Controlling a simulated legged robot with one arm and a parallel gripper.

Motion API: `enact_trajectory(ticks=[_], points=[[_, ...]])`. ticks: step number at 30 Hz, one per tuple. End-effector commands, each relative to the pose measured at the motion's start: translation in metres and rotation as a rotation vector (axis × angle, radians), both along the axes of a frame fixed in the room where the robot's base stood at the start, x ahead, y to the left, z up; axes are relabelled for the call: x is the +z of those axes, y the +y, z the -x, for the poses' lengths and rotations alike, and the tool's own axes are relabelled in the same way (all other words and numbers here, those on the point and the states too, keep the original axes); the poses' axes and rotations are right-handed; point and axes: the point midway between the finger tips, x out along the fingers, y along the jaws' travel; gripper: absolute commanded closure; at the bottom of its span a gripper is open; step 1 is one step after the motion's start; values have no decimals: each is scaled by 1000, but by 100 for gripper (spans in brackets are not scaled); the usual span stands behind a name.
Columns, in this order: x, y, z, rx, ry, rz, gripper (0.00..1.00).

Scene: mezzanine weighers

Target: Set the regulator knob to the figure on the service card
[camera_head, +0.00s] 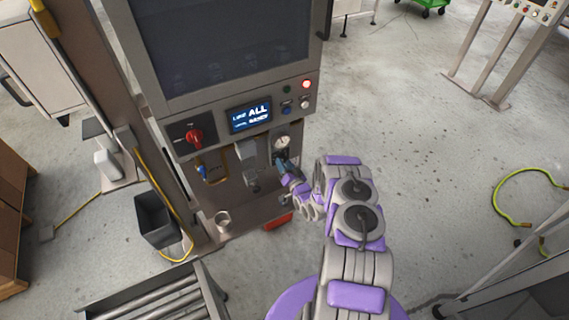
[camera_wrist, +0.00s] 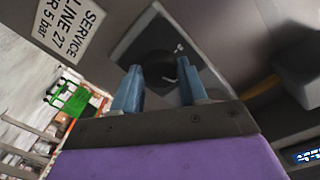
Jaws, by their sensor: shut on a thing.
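The regulator knob (camera_wrist: 153,66) is dark and round in the wrist view, on a grey plate with small white marks beside it. My gripper (camera_wrist: 160,76) has its two blue fingers on either side of it, shut on it. In the head view my gripper (camera_head: 281,158) is at the machine's lower panel, just below a small round white gauge (camera_head: 282,142); the knob is hidden there. The gauge's reading is too small to tell. The service card (camera_wrist: 68,28) is at the upper left of the wrist view, tilted and partly cut off; it shows "SERVICE", "LINE 27" and "5 bar".
A lit display (camera_head: 250,115) and a red rotary switch (camera_head: 194,136) sit on the machine left of my gripper. Lit and coloured buttons (camera_head: 305,84) are above it. A dark bin (camera_head: 155,220) and a roller conveyor (camera_head: 150,298) stand lower left.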

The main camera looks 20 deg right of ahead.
Motion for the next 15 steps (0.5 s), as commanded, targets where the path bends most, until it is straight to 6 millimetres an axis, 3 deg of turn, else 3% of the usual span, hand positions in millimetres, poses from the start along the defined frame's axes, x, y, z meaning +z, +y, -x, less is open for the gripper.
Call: enact_trajectory(ticks=[15], points=[[2,-3,0,-7,7,-315,88]])
